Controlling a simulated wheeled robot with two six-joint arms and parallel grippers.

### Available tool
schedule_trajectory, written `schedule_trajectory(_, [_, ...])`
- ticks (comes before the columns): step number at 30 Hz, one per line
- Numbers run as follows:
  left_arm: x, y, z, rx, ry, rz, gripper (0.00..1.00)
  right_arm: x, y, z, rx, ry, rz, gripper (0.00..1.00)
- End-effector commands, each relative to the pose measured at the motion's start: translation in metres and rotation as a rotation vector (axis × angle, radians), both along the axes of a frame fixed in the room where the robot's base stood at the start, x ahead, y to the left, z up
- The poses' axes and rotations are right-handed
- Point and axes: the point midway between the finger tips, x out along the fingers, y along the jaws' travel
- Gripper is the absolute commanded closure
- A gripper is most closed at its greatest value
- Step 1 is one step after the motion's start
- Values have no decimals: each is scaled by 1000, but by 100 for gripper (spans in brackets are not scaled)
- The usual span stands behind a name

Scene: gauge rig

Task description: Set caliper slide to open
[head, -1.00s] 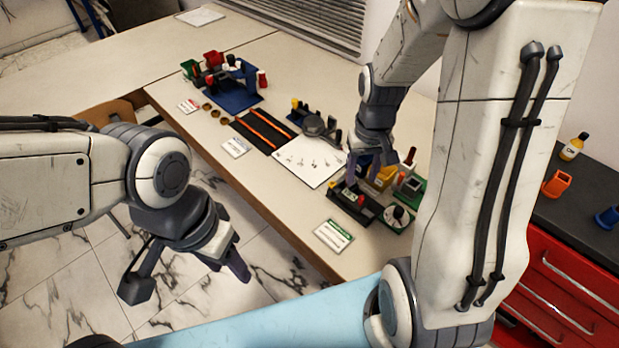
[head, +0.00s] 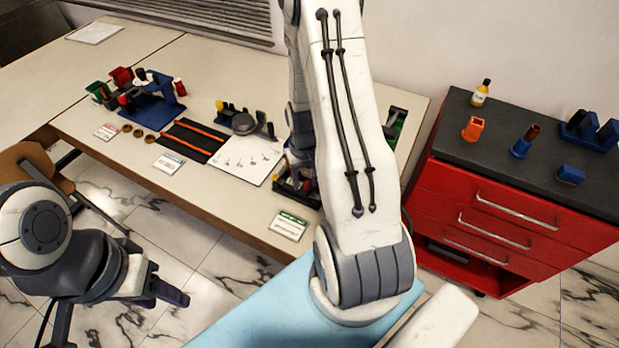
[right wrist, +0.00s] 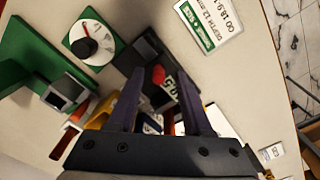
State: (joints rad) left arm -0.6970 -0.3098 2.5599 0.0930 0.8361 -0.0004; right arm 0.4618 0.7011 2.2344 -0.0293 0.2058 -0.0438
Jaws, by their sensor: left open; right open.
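My right gripper (right wrist: 160,78) is open in the right wrist view, its two fingers apart over a dark rig (right wrist: 150,60) with a red knob (right wrist: 158,74) and a white lettered plate (right wrist: 171,88). I cannot tell whether the fingers touch it. The caliper slide cannot be told apart with certainty. In the head view my right arm hides most of this rig, and only its dark left end (head: 289,188) shows. My left gripper (head: 170,290) is open and empty at the lower left, off the bench's front edge.
A round white dial (right wrist: 92,42) and a green stand (right wrist: 30,60) stand beside the rig. A green-edged card (head: 288,226) lies in front. A white sheet (head: 245,160) and black mat (head: 190,140) lie to the left. A red drawer cabinet (head: 500,205) stands at the right.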

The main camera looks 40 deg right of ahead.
Motion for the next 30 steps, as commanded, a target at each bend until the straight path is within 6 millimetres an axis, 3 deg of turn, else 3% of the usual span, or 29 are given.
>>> schedule_trajectory(11, [0, 0, 0, 0, 0, 0, 50, -1, -1, -8, 0, -1, -3, 50])
schedule_trajectory(15, [0, 0, 0, 0, 0, 0, 50, -1, -1, -7, 0, 0, -4, 100])
schedule_trajectory(30, [0, 0, 0, 0, 0, 0, 50, -1, 0, -7, 0, 1, -2, 100])
